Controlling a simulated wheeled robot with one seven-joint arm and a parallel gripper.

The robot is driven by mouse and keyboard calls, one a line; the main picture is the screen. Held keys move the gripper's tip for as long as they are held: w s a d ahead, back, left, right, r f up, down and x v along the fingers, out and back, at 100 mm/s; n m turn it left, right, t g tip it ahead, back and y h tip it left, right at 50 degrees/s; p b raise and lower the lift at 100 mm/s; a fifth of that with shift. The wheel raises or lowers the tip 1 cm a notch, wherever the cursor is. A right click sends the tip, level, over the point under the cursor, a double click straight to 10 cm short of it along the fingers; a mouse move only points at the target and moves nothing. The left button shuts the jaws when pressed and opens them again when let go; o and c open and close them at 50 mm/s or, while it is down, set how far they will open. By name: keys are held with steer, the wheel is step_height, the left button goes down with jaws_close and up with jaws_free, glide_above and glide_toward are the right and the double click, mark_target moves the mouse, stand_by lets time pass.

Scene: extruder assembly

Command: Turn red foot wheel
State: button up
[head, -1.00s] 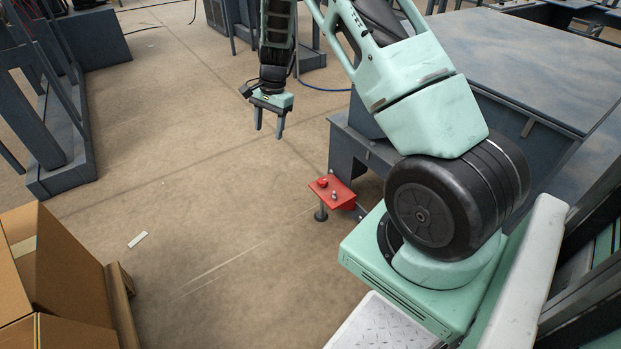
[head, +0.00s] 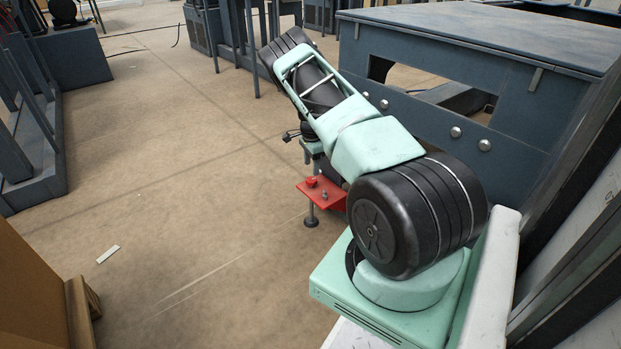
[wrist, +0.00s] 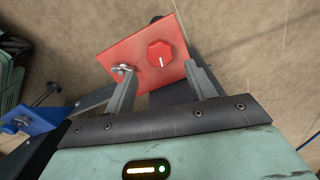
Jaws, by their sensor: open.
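The red foot wheel (wrist: 160,54) is a small faceted knob with a white mark, on a red plate (wrist: 118,53). In the head view, the wheel (head: 312,181) and plate (head: 327,196) stand low beside the grey frame, above a round foot. In the wrist view, my gripper (wrist: 159,69) is open, its two fingers reaching over the plate on either side of the wheel, with a gap around it. A bolt with a nut (wrist: 123,69) sits on the plate by the left finger. In the head view my arm mostly hides the gripper.
The large grey table frame (head: 470,100) stands right behind the plate. A blue plate (wrist: 35,118) with a bolt shows at the left of the wrist view. Cardboard boxes (head: 30,290) stand at the lower left. The floor between is mostly clear.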

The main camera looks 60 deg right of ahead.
mark_target(311, 179)
steer(key=shift+f+b, duration=1.7)
steer(key=shift+f, duration=1)
steer(key=shift+f, duration=0.15)
steer(key=c, duration=0.7)
steer(key=shift+c, duration=0.2)
